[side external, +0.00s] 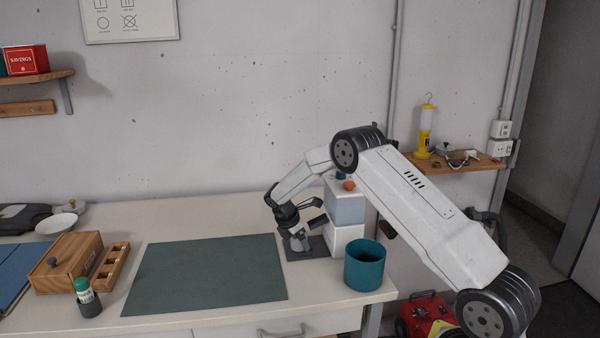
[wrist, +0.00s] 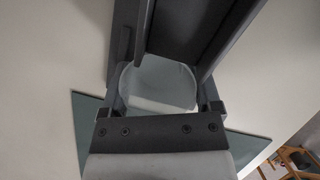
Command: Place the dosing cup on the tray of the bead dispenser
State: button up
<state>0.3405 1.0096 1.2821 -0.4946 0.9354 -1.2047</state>
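The bead dispenser (side external: 346,208) is a white box with a pale blue window, standing at the back right of the table. Its dark flat tray (side external: 322,247) extends to the left at its base. The dosing cup (side external: 299,241) is small and pale grey, low over this tray, under my gripper (side external: 297,228). In the wrist view the cup (wrist: 158,84) sits between the two fingers of my gripper (wrist: 160,103), which look closed on its sides. Whether the cup's bottom touches the tray is hidden.
A teal container (side external: 364,268) stands just right of the tray, near the table's front edge. A dark green mat (side external: 205,275) lies empty to the left. A wooden box (side external: 66,262) and a green-capped bottle (side external: 87,296) stand farther left.

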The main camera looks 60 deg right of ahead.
jog(key=shift+r, duration=0.1)
jog(key=v, duration=1.2)
dwell(0.5)
jog(key=s+a+f+m+t+y, duration=0.1)
jog(key=s+a+m+t+y, duration=0.3)
jog(key=s+a+m, duration=0.9)
jog(key=s+a, duration=0.7)
jog(key=s, duration=0.4)
jog(key=shift+a+f, duration=0.3)
